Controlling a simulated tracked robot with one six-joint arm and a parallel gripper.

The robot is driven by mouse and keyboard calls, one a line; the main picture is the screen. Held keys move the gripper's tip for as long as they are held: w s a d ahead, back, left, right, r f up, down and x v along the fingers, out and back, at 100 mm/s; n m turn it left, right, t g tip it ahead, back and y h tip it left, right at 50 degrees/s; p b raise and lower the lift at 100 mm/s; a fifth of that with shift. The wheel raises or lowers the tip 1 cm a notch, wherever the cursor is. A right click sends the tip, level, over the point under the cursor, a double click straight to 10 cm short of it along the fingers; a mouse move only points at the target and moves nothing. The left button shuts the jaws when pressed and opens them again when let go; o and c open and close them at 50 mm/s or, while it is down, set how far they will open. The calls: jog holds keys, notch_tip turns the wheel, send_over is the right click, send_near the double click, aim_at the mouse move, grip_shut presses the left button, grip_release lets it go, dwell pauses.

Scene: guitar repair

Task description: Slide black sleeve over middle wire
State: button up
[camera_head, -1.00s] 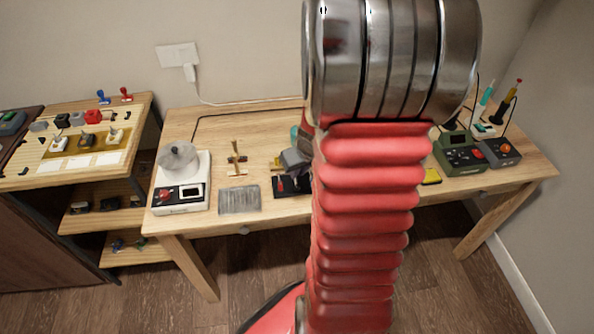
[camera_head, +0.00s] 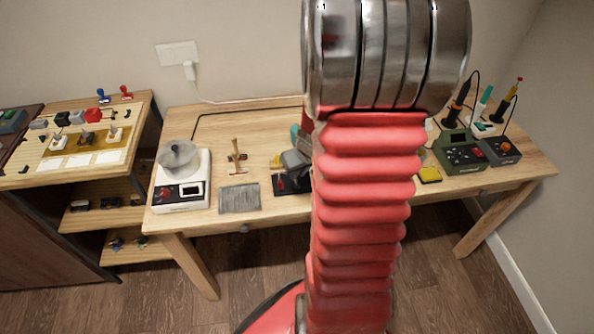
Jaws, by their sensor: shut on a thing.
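My red ribbed arm with its steel joint rings fills the middle of the view and covers the table's centre. My gripper is hidden behind it, so its hold cannot be seen. No black sleeve and no middle wire can be made out. Just left of my arm, a grey part with a yellow end (camera_head: 294,160) stands above a black base (camera_head: 287,186) with a small red piece on it. Its right side is hidden by my arm.
The wooden workbench (camera_head: 310,207) holds a white device with a round grey top (camera_head: 181,187), a grey ribbed mat (camera_head: 239,198), a small brown stand (camera_head: 237,158), a yellow pad (camera_head: 429,175) and a green soldering station (camera_head: 460,153). A parts shelf (camera_head: 60,180) stands left.

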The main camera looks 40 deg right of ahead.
jog(key=shift+f, duration=1.8)
dwell(1.6)
jog(key=o, duration=0.7)
jog(key=shift+o, duration=0.5)
jog(key=o, duration=0.4)
jog(key=shift+c, duration=0.2)
jog(key=shift+r, duration=0.1)
notch_tip(320, 180, up, 9)
dwell(1.1)
jog(key=shift+s, duration=0.1)
dwell(0.5)
